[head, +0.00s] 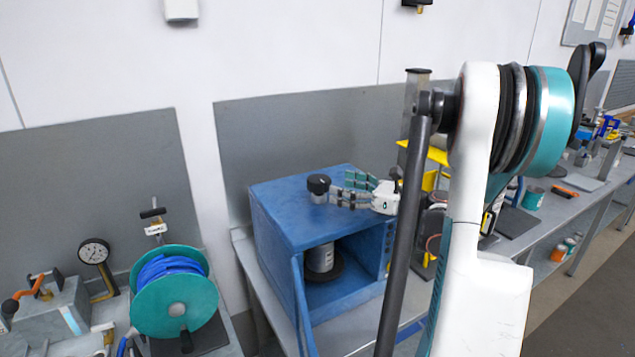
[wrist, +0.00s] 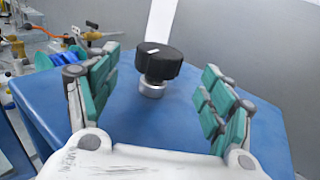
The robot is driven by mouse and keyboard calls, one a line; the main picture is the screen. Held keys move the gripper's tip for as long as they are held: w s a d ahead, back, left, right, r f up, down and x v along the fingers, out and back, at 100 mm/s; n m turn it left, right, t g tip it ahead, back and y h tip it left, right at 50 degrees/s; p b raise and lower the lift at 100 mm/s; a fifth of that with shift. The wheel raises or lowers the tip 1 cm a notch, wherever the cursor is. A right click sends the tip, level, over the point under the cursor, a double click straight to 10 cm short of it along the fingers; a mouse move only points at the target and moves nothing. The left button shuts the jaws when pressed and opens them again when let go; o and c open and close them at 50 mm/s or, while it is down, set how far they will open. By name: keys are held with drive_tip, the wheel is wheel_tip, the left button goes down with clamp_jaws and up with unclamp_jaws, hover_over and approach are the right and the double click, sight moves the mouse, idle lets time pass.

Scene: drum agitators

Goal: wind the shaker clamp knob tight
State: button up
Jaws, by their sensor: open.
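The clamp knob (head: 318,184) is a black lobed knob on a short silver collar, standing on top of the blue shaker box (head: 282,208). A small white mark shows on top of the knob (wrist: 158,62) in the wrist view. My gripper (head: 345,188) is to the right of the knob in the head view, just above the box top. In the wrist view my gripper (wrist: 153,88) is open, with one teal-padded finger on each side and the knob ahead between them. Both fingers are apart from the knob. A grey can (head: 320,258) stands inside the open box.
A teal reel with blue hose (head: 172,290) and a dial gauge (head: 94,252) stand left of the box. A yellow stand (head: 430,155) is behind my arm. A grey panel (head: 300,135) rises behind the box. The box top around the knob is clear.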

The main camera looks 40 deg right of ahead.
sight(319, 179)
drive_tip(key=x, duration=0.8)
drive_tip(key=shift+s, duration=0.1)
drive_tip(key=c, duration=1.1)
